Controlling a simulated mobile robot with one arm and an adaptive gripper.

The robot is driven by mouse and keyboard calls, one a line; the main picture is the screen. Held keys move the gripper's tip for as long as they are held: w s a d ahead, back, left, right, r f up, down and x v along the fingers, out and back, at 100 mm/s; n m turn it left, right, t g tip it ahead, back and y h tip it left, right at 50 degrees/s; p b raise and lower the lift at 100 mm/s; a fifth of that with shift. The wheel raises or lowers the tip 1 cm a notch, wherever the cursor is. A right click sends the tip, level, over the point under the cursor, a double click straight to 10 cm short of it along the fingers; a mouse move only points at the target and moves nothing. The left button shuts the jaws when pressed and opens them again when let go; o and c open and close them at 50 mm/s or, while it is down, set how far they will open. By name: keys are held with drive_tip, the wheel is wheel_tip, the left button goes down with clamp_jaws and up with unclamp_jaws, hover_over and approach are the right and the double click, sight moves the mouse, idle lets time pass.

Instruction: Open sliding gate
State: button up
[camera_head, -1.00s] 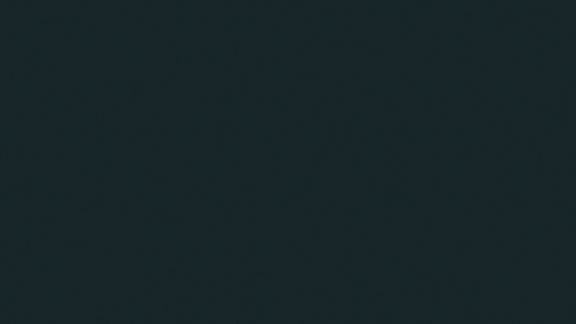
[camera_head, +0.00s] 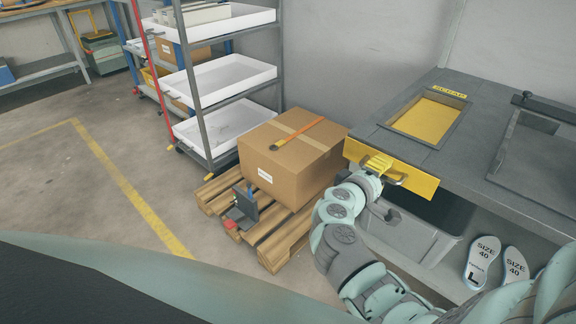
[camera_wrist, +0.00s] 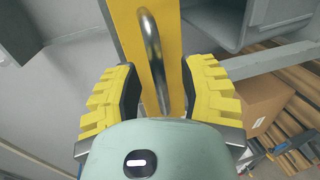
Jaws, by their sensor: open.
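The yellow sliding gate (camera_head: 425,183) is a flat yellow panel on the front edge of the grey workbench in the head view. It also shows in the wrist view (camera_wrist: 132,30), running up the middle. A curved metal handle (camera_wrist: 152,60) stands out from the panel. My gripper (camera_head: 378,163) is at the handle near the panel's left end. In the wrist view its yellow ridged fingers (camera_wrist: 160,95) are apart, one on each side of the handle. Whether they touch it I cannot tell.
A cardboard box (camera_head: 280,165) with an orange-handled tool on top stands on a wooden pallet (camera_head: 215,195), left of the bench. A grey bin (camera_head: 405,238) sits under the bench top beside size 40 insoles (camera_head: 484,255). A white-tray rack (camera_head: 235,85) stands behind. The left floor is free.

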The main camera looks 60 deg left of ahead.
drive_tip(key=shift+w, duration=0.25)
clamp_jaws()
idle(0.3)
drive_tip(key=shift+s, duration=0.1)
